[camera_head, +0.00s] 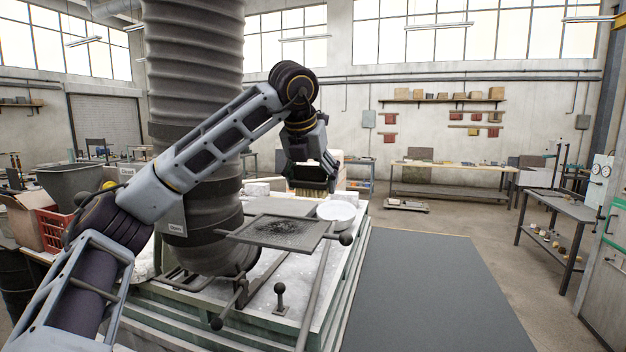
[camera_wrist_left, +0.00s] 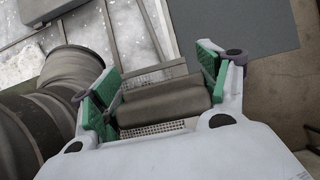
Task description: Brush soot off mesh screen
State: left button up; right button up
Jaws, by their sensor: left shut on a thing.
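The mesh screen (camera_head: 272,233) is a flat grey panel with a dark sooty patch near its middle, held above the pale worktable on a stand with ball-ended rods. My left gripper (camera_head: 311,172) is shut on a brush (camera_head: 313,188), whose pale bristles point down. The brush appears above the screen's far edge, with a visible gap in the head view. In the left wrist view, my left gripper's green pads (camera_wrist_left: 158,92) grip the brush's dark block (camera_wrist_left: 165,104). Part of the mesh shows below it; the bristles are hidden there. My right gripper is not in view.
A white bowl (camera_head: 337,212) stands just right of the screen. A ball-topped post (camera_head: 279,296) stands on the front of the worktable. The dark floor mat (camera_head: 430,295) is clear.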

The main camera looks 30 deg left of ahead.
pick_arm(q)
jog(key=shift+f, duration=0.15)
jog(key=shift+f+b, duration=2.1)
jog(key=shift+f, duration=0.75)
jog(key=shift+f+b, duration=0.8)
jog(key=shift+f, duration=0.15)
jog(key=shift+a, duration=0.1)
jog(key=shift+s+a+b, duration=0.15)
jog(key=shift+s+a, duration=0.05)
jog(key=shift+a, duration=0.65)
jog(key=shift+s+a+b, duration=0.15)
jog(key=shift+s+a, duration=0.05)
jog(key=shift+a, duration=0.6)
jog(key=shift+a, duration=0.1)
